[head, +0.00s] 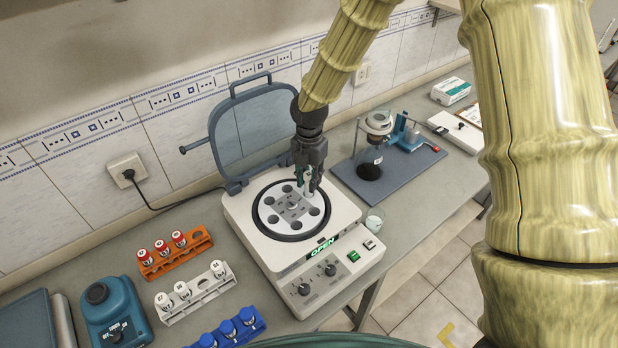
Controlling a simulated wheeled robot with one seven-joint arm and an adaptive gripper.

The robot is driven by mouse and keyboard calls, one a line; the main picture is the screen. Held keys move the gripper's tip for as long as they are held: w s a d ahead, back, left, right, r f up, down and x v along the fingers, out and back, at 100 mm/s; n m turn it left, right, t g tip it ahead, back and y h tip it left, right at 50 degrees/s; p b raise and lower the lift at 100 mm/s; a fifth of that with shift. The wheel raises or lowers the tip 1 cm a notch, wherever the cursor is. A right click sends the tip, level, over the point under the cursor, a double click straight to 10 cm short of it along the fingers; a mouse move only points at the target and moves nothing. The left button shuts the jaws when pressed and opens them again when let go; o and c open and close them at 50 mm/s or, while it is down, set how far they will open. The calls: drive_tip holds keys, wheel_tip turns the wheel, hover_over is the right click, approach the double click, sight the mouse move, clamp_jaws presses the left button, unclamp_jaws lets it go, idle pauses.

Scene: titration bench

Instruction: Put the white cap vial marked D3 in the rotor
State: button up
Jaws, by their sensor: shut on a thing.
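The centrifuge (262,261) stands mid-bench with its lid (240,128) raised and a lit OPEN sign on its front. Its round rotor (287,226) is exposed and shows several dark holes around a grey square centre. My gripper (309,184) points down over the rotor's upper right side. It is shut on a small pale vial (308,194), mostly hidden by the fingers. I cannot read its mark or tell whether its lower end is in a hole. The white rack (203,299) holds white cap vials (182,290) and shows an empty place.
An orange rack (177,262) with red cap vials and a blue rack (231,338) with blue cap vials stand left. A blue mixer (116,315) is at far left.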

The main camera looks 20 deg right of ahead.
drive_tip(key=shift+r+p, duration=0.8)
drive_tip(key=shift+r, duration=0.3)
drive_tip(key=shift+w+f, duration=0.1)
drive_tip(key=shift+f, duration=0.2)
idle(0.4)
drive_tip(key=shift+f+b, duration=0.85)
drive_tip(key=shift+f, duration=1.6)
drive_tip(key=o, duration=0.9)
drive_tip(key=shift+o, duration=0.2)
drive_tip(key=shift+r, duration=0.2)
drive_tip(key=shift+r+p, duration=1.6)
drive_tip(key=shift+r, duration=1.75)
